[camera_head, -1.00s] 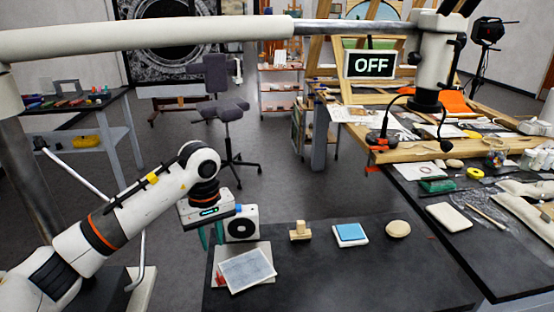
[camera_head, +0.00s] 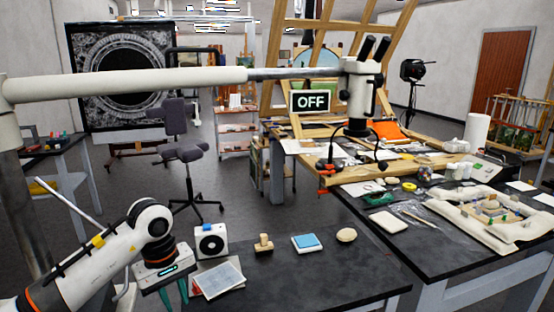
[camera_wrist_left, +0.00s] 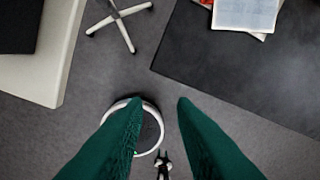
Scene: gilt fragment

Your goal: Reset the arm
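My left arm comes in at the lower left of the head view. Its gripper (camera_head: 174,296) points down just beside the left edge of the black table (camera_head: 300,285). In the left wrist view the two green fingers (camera_wrist_left: 159,103) are apart with nothing held between them. The floor, a round white-rimmed thing and a table corner show below them. My right arm and gripper are not in view.
Near the gripper, the black table holds printed sheets (camera_head: 219,279), a white fan-like box (camera_head: 211,241), a wooden stamp-like block (camera_head: 264,243), a blue-topped pad (camera_head: 306,242) and a pale oval (camera_head: 346,235). A microscope boom (camera_head: 130,86) crosses above. Open floor lies behind.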

